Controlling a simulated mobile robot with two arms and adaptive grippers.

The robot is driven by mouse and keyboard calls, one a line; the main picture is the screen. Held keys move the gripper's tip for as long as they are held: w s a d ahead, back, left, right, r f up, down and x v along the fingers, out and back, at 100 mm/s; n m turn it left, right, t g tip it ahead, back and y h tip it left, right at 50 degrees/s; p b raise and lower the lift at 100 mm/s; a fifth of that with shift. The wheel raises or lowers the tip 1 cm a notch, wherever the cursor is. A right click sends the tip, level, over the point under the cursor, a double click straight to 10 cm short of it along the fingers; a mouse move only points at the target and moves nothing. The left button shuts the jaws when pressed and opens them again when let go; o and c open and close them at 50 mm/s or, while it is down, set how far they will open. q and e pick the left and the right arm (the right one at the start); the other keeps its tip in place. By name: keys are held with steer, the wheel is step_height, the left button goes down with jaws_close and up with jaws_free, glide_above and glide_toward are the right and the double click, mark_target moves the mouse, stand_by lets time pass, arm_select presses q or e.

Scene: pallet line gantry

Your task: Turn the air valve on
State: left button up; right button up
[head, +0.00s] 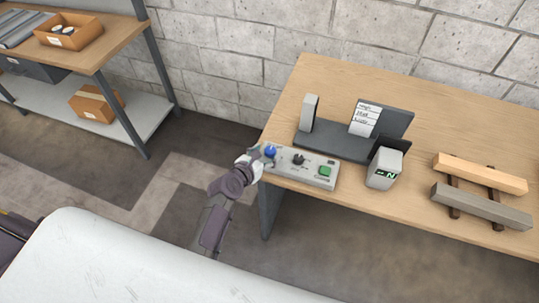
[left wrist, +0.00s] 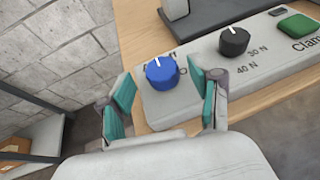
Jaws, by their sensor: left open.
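The air valve is a round blue knob (head: 270,151) with a white pointer line, at the left end of a light grey control panel (head: 300,172) on the wooden table. In the left wrist view the blue knob (left wrist: 162,73) lies just beyond and between the fingertips, its pointer aimed roughly away from me. Its printed label is mostly hidden. My left gripper (head: 259,158) is at the panel's left end. It shows open in the left wrist view (left wrist: 160,82), with teal pads on either side of the knob; I cannot tell whether they touch it. My right gripper is not in view.
The panel also has a black force dial (left wrist: 234,41) and a green clamp button (head: 326,171). Two bars (head: 480,174) lie at right. A shelf (head: 80,50) stands at left.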

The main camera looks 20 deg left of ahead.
arm_select(q)
steer(key=shift+b+x, duration=0.5)
steer(key=shift+x, duration=0.85)
steer(key=c, duration=1.2)
